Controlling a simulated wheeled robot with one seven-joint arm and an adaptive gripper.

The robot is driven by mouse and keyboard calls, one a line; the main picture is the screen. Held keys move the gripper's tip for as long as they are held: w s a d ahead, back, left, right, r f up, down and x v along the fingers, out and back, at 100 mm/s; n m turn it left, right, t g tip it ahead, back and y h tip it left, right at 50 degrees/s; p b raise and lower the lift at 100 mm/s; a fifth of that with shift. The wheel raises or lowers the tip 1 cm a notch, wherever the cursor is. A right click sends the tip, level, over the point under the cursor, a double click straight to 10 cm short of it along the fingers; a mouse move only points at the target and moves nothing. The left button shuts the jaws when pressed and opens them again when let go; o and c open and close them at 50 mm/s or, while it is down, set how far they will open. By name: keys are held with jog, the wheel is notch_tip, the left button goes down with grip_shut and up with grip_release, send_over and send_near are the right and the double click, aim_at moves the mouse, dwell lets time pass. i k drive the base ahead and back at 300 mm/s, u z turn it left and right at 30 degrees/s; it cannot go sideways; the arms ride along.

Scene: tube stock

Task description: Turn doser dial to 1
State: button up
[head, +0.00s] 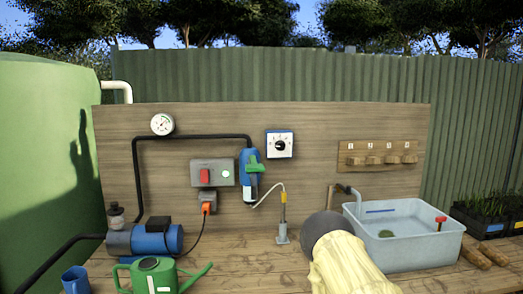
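A white square panel with a round dial (280,144) is on the wooden backboard, right of centre in the head view. A dark knob sits at its middle, with small marks around it. The marks are too small to read, so I cannot tell which number the knob points to. It looks like the doser dial. My gripper is not in view. A pale, thick shape with a dark round end, probably part of my arm, rises from the bottom edge, well below the dial and apart from it.
A blue unit with a green handle (251,166) hangs left of the panel, with a thin hose to a small stand (282,234). A switch box (212,173), pump (158,238), green watering can (154,275) and water basin (446,252) are nearby.

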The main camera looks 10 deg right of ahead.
aim_at(279, 145)
jog(key=u, duration=0.4)
jog(key=k, duration=0.45)
jog(key=u, duration=0.7)
jog(key=i, duration=0.6)
jog(key=z, duration=0.75)
jog(key=i, duration=0.45)
jog(key=z, duration=0.6)
